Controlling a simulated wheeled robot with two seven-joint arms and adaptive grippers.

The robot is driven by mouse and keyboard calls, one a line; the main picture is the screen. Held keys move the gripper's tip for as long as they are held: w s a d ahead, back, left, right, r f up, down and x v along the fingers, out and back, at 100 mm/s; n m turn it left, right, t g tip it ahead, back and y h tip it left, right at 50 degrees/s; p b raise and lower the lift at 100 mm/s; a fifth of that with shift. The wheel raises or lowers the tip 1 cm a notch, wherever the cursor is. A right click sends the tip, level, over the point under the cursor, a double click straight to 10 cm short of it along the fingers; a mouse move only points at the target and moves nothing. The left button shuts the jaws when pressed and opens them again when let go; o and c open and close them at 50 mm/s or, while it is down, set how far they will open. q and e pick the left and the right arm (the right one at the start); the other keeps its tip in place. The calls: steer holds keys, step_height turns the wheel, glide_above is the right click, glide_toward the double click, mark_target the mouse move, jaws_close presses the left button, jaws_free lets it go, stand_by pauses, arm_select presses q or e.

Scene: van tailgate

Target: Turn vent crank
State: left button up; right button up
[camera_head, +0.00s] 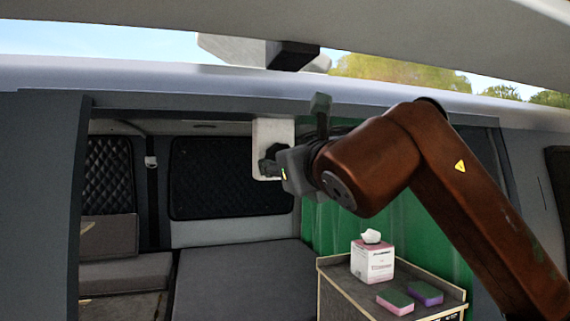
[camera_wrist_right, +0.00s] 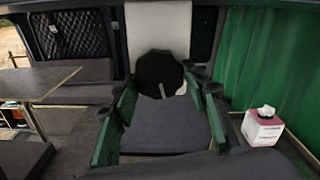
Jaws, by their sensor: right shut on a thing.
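The vent crank is a black lobed knob (camera_wrist_right: 160,72) with a pale mark on its lower part. It sits on a light grey-white panel (camera_wrist_right: 158,22) hanging under the van's upper frame, and that panel (camera_head: 266,132) also shows in the head view. My right gripper (camera_head: 270,163) is up against the panel, shut on the knob. In the right wrist view, the gripper (camera_wrist_right: 163,90) has its green-sided fingers on both sides of the knob. The gripper hides part of the knob in the head view. My left gripper is in no view.
A low cabinet (camera_head: 345,291) at the right bears a tissue box (camera_head: 372,262) and two sponges, one green and pink (camera_head: 395,301), one purple (camera_head: 426,293). A green curtain (camera_head: 335,228) hangs behind. A grey bed surface (camera_head: 235,275) lies below.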

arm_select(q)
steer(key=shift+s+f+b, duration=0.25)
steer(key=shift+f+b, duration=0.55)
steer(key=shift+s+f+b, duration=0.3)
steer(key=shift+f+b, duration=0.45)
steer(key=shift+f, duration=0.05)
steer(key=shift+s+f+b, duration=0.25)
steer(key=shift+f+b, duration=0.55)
arm_select(e)
steer(key=shift+s+a+r+m, duration=0.1)
steer(key=shift+r+m, duration=0.05)
steer(key=shift+m, duration=3.05)
steer(key=shift+s+a+r+m, duration=0.1)
steer(key=shift+r+m, duration=0.1)
steer(key=shift+m, duration=3)
steer(key=shift+s+a+r+m, duration=0.1)
steer(key=shift+r+m, duration=0.05)
steer(key=shift+m, duration=3.05)
steer(key=o, duration=0.9)
steer(key=shift+o, duration=1.2)
steer(key=shift+s+a, duration=0.1)
steer(key=shift+f, duration=0.1)
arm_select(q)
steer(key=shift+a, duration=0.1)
arm_select(e)
steer(key=shift+w, duration=0.2)
